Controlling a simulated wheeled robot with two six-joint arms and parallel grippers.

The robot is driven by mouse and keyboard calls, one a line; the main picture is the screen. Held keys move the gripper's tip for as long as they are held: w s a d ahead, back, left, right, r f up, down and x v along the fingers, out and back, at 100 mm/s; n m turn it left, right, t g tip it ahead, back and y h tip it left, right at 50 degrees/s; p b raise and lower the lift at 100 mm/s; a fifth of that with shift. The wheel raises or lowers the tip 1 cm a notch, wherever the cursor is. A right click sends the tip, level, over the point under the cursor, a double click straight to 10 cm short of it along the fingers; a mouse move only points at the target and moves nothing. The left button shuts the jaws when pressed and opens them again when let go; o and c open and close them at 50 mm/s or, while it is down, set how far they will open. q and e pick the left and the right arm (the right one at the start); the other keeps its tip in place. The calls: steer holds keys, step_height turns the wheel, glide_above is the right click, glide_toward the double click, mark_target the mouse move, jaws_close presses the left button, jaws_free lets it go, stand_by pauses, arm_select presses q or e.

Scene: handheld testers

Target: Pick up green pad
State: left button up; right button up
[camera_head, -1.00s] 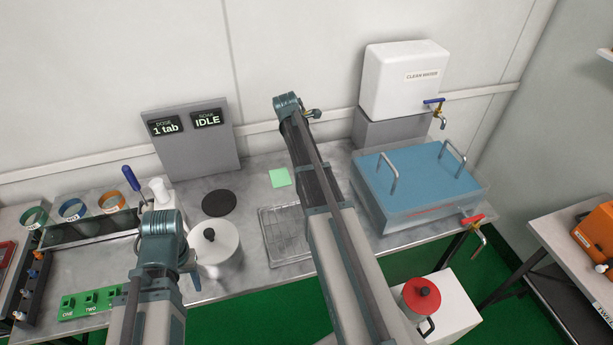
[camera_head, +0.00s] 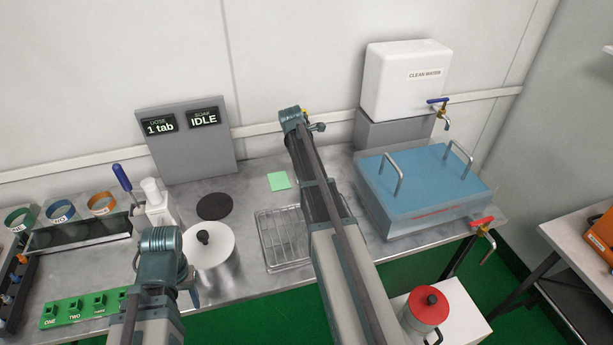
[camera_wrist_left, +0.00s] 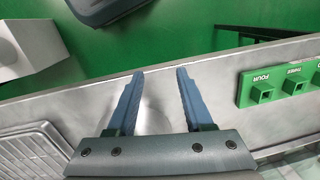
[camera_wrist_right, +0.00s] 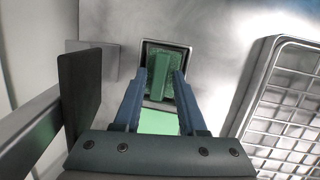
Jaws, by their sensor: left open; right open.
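In the right wrist view, a rough dark-green pad (camera_wrist_right: 184,62) with a raised green strip sits in a small square grey holder. My right gripper (camera_wrist_right: 160,72) is open, its two fingertips over the near part of the holder, one on each side of the strip. I cannot tell whether they touch it. In the head view my right arm seems to hide this pad. A flat pale-green square (camera_head: 278,180) lies on the bench and also shows below the holder in the right wrist view (camera_wrist_right: 158,122). My left gripper (camera_wrist_left: 158,75) is open and empty above the bench's front edge.
A wire rack (camera_head: 282,240) lies beside my right arm. A blue-lidded bath (camera_head: 425,185) and a water tank (camera_head: 405,80) stand right. A white-lidded pot (camera_head: 210,250), black disc (camera_head: 214,207) and green numbered block (camera_head: 85,306) are left. A dark upright plate (camera_wrist_right: 80,95) is close to my right gripper.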

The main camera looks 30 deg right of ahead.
steer(key=shift+r, duration=0.1)
jaws_close()
arm_select(q)
steer(key=shift+r, duration=0.2)
arm_select(e)
steer(key=shift+r, duration=0.15)
